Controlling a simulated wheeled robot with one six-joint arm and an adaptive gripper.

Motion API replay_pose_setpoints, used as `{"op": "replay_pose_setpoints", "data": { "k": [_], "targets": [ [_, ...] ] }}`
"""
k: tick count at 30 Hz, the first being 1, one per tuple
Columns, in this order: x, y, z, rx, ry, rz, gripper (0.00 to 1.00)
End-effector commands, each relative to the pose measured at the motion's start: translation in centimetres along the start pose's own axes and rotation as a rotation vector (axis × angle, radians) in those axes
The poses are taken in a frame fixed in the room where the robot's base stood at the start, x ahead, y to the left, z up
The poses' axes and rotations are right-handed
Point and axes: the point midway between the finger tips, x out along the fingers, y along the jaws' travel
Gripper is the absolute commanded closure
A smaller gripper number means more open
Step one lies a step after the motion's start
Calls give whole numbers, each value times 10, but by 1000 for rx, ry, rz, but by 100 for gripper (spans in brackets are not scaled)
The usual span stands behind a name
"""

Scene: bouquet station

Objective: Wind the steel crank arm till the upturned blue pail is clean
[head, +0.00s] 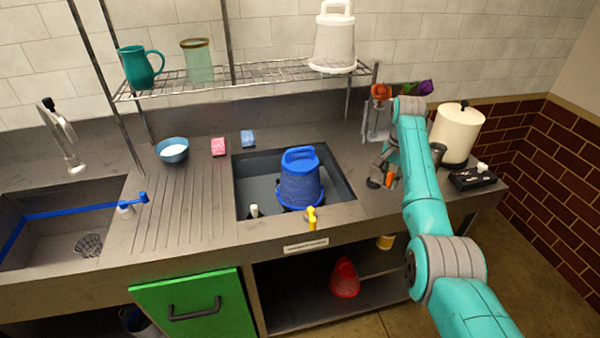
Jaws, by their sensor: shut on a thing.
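The blue pail (300,182) stands upside down in the sunken basin (340,200) in the middle of the counter, its handle on top. My gripper (385,174) is low over the counter just right of the basin, apart from the pail. It is shut on what looks like the steel crank arm (374,183), beside a small orange part. The crank is small and mostly hidden by my fingers. I cannot tell from here how clean the pail is.
A yellow tap (311,216) and a white knob (254,210) sit at the basin's front edge. A cream pot (457,133) and a dark box (472,178) stand to the right. A wire shelf (240,76) hangs above. The ribbed drainboard is clear.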

Motion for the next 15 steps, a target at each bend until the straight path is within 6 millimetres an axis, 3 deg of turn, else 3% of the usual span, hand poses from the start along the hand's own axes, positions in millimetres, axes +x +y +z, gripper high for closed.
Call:
{"op": "replay_pose_setpoints", "data": {
  "k": [15],
  "targets": [
    [-1, -6, -24, -2, -1, -2, 94]
  ]
}}
